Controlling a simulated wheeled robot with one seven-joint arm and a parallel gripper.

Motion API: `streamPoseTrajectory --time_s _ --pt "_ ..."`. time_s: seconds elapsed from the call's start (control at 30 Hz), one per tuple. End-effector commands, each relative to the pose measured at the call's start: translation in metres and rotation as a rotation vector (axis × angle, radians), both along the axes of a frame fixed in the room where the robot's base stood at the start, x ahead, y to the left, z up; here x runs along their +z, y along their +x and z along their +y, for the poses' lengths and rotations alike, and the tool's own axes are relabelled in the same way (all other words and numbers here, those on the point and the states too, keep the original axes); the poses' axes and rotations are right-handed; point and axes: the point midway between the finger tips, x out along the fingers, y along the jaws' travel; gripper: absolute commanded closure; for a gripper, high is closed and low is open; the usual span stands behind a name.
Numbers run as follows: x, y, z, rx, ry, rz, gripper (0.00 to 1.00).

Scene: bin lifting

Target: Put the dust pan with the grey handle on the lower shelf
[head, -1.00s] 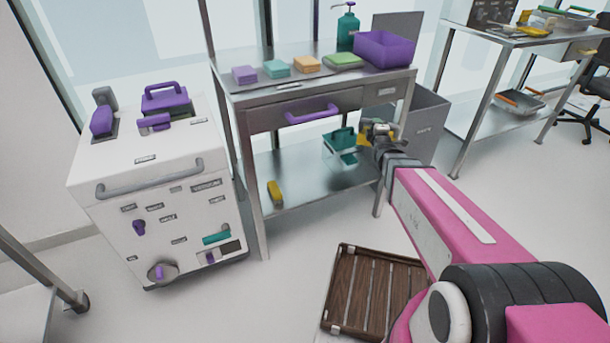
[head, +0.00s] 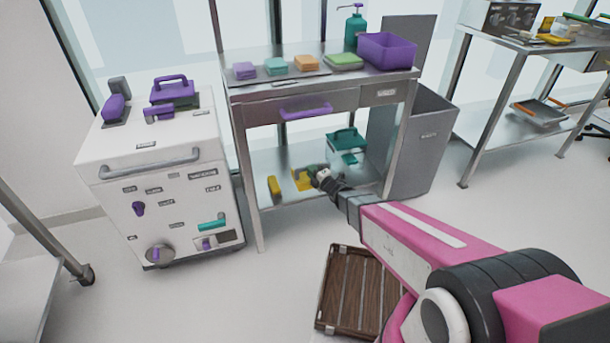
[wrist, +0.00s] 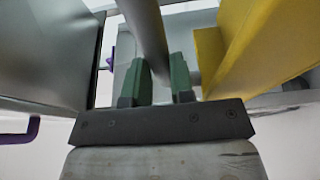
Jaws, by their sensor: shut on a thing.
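My gripper (head: 317,175) is inside the steel table's lower bay. It is shut on the grey handle of a dust pan, whose yellow part (head: 302,181) shows just left of the gripper in the head view. In the wrist view the grey handle (wrist: 146,30) runs between the green fingers (wrist: 159,80), and a large yellow face (wrist: 252,45) is to their right. The lower shelf (head: 283,155) is under and around the pan. I cannot tell whether the pan touches it. My gripper partly hides the pan in the head view.
A yellow item (head: 274,187) stands on the shelf left of the pan. A teal container (head: 345,146) stands at the shelf's back right. The drawer with a purple handle (head: 306,112) hangs above. A grey bin (head: 412,140) is at the right, and a brown slatted crate (head: 350,290) lies on the floor.

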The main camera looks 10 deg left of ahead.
Motion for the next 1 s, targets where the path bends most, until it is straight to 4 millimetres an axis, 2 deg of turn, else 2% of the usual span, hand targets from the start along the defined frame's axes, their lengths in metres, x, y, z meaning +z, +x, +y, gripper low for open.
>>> streamPoseTrajectory --time_s 0.03,0.1,0.43,0.63,0.87,1.0 --pt "-0.009 0.012 0.008 0.0 0.0 0.0 1.0" --pt "-0.017 0.023 0.016 0.0 0.0 0.0 1.0" --pt "-0.053 0.073 0.051 -0.001 0.0 -0.001 1.0" --pt "-0.062 0.079 0.056 -0.002 0.0 0.0 1.0" --pt "-0.093 0.079 0.056 -0.002 -0.001 0.001 1.0" --pt "-0.097 0.078 0.055 -0.002 0.0 -0.001 1.0"
